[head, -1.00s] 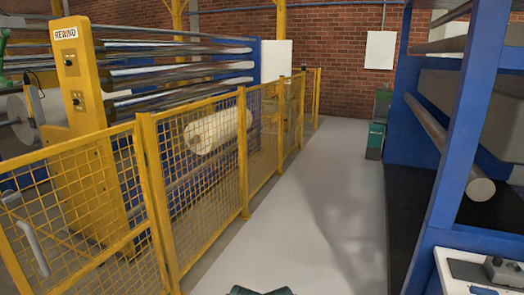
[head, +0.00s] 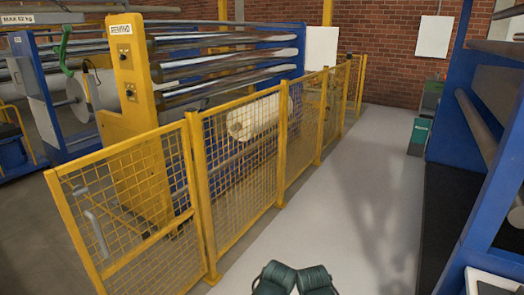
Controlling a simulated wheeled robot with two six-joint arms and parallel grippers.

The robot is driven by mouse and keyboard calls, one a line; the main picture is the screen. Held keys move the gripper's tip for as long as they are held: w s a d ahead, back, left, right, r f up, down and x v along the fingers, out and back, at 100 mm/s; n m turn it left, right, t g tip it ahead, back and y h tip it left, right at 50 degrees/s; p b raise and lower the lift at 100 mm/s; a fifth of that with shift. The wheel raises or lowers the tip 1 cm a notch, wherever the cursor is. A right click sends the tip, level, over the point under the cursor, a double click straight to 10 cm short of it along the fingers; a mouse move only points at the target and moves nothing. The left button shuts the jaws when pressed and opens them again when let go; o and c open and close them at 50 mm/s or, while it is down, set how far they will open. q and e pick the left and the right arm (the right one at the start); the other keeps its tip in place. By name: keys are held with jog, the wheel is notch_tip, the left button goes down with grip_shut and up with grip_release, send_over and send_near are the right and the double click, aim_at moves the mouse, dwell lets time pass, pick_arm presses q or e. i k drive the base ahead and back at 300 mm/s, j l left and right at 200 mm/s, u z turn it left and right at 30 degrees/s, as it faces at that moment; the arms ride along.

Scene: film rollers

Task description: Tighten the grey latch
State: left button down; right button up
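A light grey bar-shaped handle (head: 97,236) is on the near yellow mesh gate panel at the left of the head view. It hangs tilted, with its upper end bent to the side. It is the only grey latch-like part I can make out, and I cannot tell how tight it is. Two dark green ribbed parts of my arms show at the bottom middle, well to the right of the handle and apart from it. No gripper fingers are visible.
Yellow mesh fence (head: 240,165) runs away from me, with a pale film roll (head: 257,116) behind it. The yellow REWIND post (head: 126,110) stands behind the fence. Grey floor (head: 345,190) is clear between the fence and the blue machine (head: 497,180). A green bin (head: 418,136) stands farther back.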

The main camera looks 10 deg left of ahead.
aim_at(78, 191)
jog(key=u, duration=1.65)
